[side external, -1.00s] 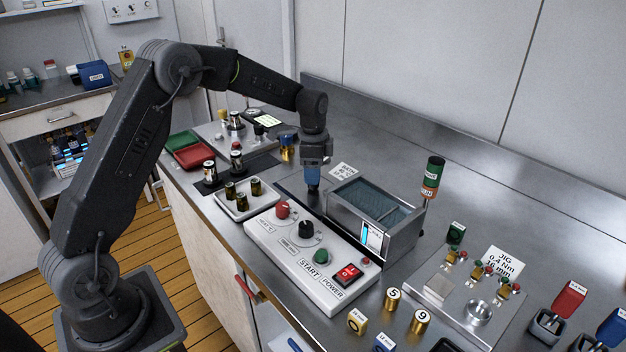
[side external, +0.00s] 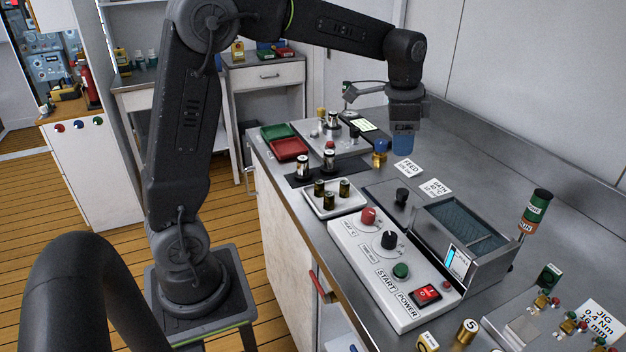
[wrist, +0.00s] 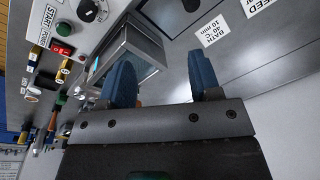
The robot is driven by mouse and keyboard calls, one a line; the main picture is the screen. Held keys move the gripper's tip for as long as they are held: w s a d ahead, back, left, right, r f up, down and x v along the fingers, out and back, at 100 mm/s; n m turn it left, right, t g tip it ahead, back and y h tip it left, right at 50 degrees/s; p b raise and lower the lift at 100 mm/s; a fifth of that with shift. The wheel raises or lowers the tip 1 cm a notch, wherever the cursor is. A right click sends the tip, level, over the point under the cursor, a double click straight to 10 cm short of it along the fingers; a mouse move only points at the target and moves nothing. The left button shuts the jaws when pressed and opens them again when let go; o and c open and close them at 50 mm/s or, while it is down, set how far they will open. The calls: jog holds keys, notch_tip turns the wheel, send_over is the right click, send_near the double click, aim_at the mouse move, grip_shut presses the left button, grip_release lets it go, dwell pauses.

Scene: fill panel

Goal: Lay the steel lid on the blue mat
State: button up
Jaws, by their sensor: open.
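The white control panel (side external: 350,245) with knobs and buttons stands in front of the lid. A signal post (side external: 535,212) rises right of the bath. Label cards (side external: 407,170) lie behind the lid; bare bench extends towards the wall.

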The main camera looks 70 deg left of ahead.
jog(key=s+d+n+t, duration=0.2)
jog(key=s+d+n, duration=0.1)
jog(key=s, duration=0.8)
jog(key=s+d+n+t, duration=0.2)
jog(key=s+d+n, duration=0.1)
jog(key=s, duration=0.9)
jog(key=shift+s+d+n, duration=0.3)
jog(key=shift+d, duration=0.4)
